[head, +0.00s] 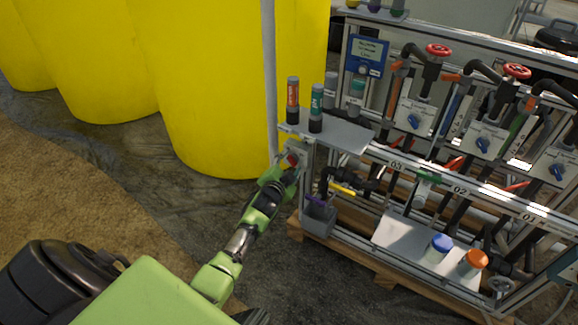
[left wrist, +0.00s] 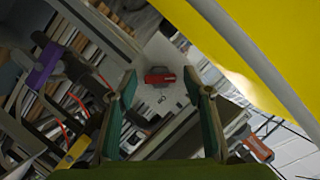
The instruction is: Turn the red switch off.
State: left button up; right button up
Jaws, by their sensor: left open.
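The red switch (head: 292,158) sits on a pale plate at the left end of the skid frame, below the small grey shelf. In the left wrist view the red switch (left wrist: 160,77) shows ahead of the fingers, its red handle lying across the picture. My left gripper (head: 284,170) is at the switch in the head view, partly covering it. In the left wrist view my left gripper (left wrist: 161,88) is open, with one green-padded finger on each side of the switch. I cannot tell whether the fingers touch it. My right gripper is not in view.
Marker-like bottles stand on the grey shelf (head: 342,137) above the switch. A grey holder (head: 319,221) hangs below it. Large yellow tanks (head: 205,90) stand behind. Blue-knobbed valve boxes (head: 414,119) and pipes fill the skid to the right.

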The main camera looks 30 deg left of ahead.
pick_arm(q)
jog(key=v, duration=1.2)
jog(key=shift+f, duration=0.1)
